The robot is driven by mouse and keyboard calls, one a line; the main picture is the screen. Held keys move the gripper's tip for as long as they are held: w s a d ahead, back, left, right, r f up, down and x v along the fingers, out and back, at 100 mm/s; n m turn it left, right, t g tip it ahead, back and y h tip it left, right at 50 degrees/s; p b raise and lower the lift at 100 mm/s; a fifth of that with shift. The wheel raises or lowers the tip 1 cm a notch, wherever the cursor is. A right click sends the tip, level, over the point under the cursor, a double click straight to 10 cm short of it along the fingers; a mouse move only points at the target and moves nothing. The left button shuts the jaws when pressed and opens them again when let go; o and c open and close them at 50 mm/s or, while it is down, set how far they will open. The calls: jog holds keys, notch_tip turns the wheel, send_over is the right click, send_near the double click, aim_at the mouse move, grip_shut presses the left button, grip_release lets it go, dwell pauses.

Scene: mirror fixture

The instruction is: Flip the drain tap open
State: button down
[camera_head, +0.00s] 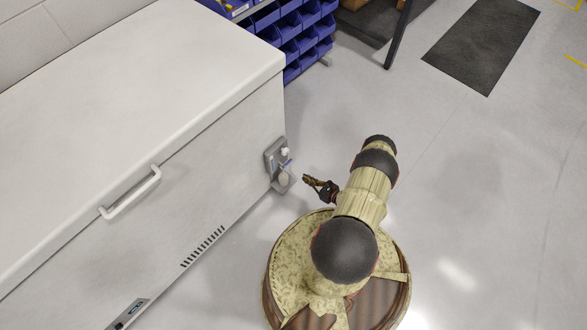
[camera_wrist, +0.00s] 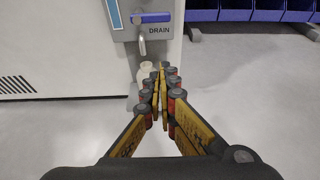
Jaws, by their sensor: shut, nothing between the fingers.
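The drain tap shows in the wrist view as a blue lever (camera_wrist: 151,17) lying sideways above a grey downturned spout (camera_wrist: 143,45), beside the word DRAIN. In the head view the drain panel (camera_head: 271,154) is a small grey plate on the end of the white chest. A pale bottle (camera_wrist: 145,72) stands under the spout and is partly hidden by my fingers; it also shows in the head view (camera_head: 283,179). My gripper (camera_wrist: 162,68) is shut and empty. Its tips are in front of and below the lever, near the bottle in the picture. I cannot tell whether they touch it.
The large white chest (camera_head: 130,130) with a handle (camera_head: 131,193) fills the left of the head view. Blue bins (camera_head: 290,30) stand behind it, and a dark post (camera_head: 398,38) rises near them. A dark mat (camera_head: 481,45) lies at the upper right. The floor right of my arm is clear.

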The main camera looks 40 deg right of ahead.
aim_at(287, 163)
jog(key=b+x, duration=0.4)
jog(key=x, duration=0.6)
jog(key=shift+r, duration=1.95)
jog(key=shift+a+r, duration=0.1)
jog(key=shift+r, duration=0.05)
jog(key=shift+n+p, duration=0.3)
jog(key=shift+p, duration=0.1)
